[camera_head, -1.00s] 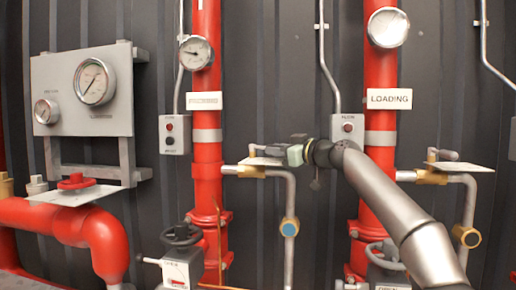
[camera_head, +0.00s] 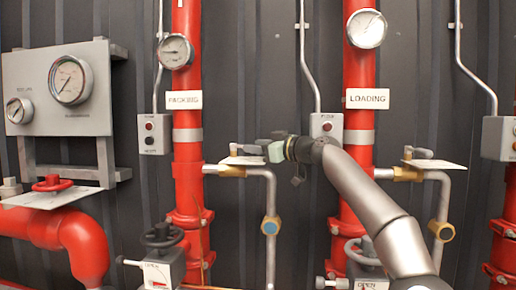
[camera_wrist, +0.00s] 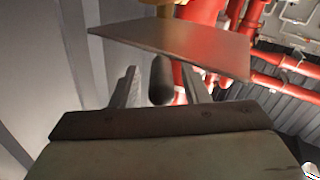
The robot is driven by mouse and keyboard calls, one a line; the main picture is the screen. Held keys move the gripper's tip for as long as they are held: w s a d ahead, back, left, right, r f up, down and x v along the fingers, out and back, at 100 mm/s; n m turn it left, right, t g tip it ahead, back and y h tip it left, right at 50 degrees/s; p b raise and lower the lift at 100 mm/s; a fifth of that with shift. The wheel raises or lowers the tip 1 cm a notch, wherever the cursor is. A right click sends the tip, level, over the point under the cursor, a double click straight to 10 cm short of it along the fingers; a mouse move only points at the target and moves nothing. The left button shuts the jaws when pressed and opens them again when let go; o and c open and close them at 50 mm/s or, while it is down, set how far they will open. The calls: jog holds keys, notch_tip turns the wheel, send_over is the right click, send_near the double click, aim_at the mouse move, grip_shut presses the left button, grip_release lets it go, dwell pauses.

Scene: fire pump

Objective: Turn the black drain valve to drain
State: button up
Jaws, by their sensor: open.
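A black lever handle (camera_wrist: 161,78) stands out below a flat plate in the wrist view, between my gripper's two fingers (camera_wrist: 161,88). The fingers are open, one on each side of the handle, with gaps visible. In the head view, my gripper (camera_head: 258,150) is beside the brass valve (camera_head: 230,171) on the side outlet of the PACKING pipe. A pale plate (camera_head: 243,160) sits above this brass body. My gripper partly hides the lever there. I cannot read any drain marking on the plate.
Red vertical pipes labelled PACKING (camera_head: 184,100) and LOADING (camera_head: 367,99) stand before a dark ribbed wall. A similar brass valve (camera_head: 406,174) is at right. A grey gauge panel (camera_head: 62,85) is at left.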

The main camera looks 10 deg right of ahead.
jog(key=r, duration=0.1)
jog(key=r+p, duration=0.1)
jog(key=r, duration=0.1)
jog(key=shift+s+r, duration=0.25)
jog(key=shift+s, duration=0.05)
jog(key=s+r+b, duration=0.1)
jog(key=s+r, duration=0.3)
jog(key=s, duration=0.2)
jog(key=s+d+r+b, duration=0.1)
jog(key=s+r, duration=0.3)
jog(key=s, duration=0.3)
jog(key=shift+s+r, duration=0.25)
jog(key=shift+r, duration=0.15)
